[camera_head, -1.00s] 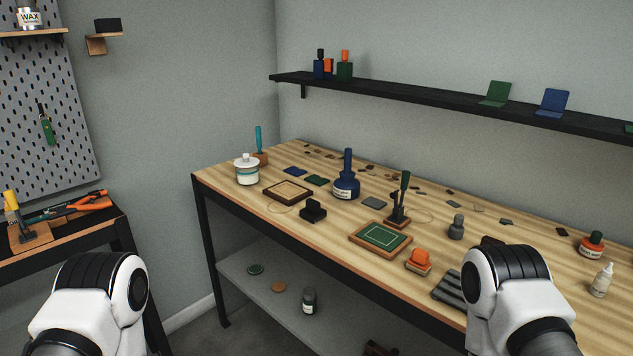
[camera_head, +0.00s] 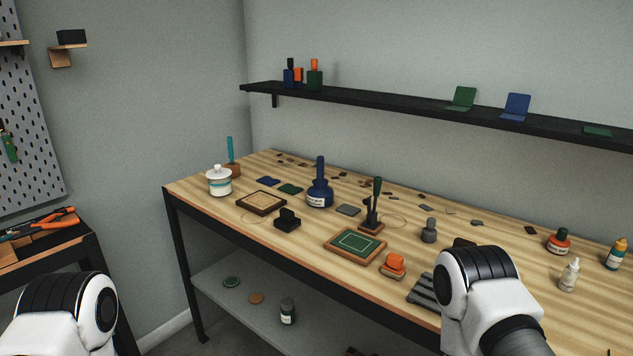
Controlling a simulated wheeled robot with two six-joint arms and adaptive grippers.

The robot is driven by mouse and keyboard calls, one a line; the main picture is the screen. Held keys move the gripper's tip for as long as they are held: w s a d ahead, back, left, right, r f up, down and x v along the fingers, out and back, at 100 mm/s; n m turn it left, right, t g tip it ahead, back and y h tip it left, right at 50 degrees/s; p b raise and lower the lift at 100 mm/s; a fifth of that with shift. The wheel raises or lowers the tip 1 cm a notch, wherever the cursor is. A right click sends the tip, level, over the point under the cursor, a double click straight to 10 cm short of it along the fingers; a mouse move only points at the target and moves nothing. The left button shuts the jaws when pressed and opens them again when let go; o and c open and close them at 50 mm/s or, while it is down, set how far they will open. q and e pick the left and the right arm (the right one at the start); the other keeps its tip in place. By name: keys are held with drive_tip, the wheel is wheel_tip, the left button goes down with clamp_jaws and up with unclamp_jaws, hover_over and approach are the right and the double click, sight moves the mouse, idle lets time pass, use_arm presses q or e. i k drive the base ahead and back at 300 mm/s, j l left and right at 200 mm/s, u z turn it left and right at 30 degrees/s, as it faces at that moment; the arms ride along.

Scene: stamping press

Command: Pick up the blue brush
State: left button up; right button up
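A thin teal-blue handle (camera_head: 230,150) stands upright in a small reddish-brown block (camera_head: 233,169) at the far left end of the workbench. It may be the blue brush; its lower end is hidden. A dark blue bottle (camera_head: 319,192) with a tall blue neck stands farther right on the bench. A dark green handle (camera_head: 376,193) stands upright on a small wooden base beyond the green-topped pad. Only links of my two arms show, at lower left and lower right. Neither gripper is in view.
The wooden bench (camera_head: 190,191) holds a white lidded jar (camera_head: 219,181) just in front of the teal handle, a wooden tray (camera_head: 261,202), a black stamp (camera_head: 287,220) and an orange stamp (camera_head: 393,264). A black shelf (camera_head: 380,104) runs along the wall above.

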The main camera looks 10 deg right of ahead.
sight(319, 181)
drive_tip(key=i+j, duration=0.35)
drive_tip(key=i+j+z, duration=0.15)
drive_tip(key=i+j, duration=0.2)
drive_tip(key=j, duration=0.2)
drive_tip(key=i+j, duration=0.35)
drive_tip(key=j+z, duration=0.05)
drive_tip(key=j, duration=0.05)
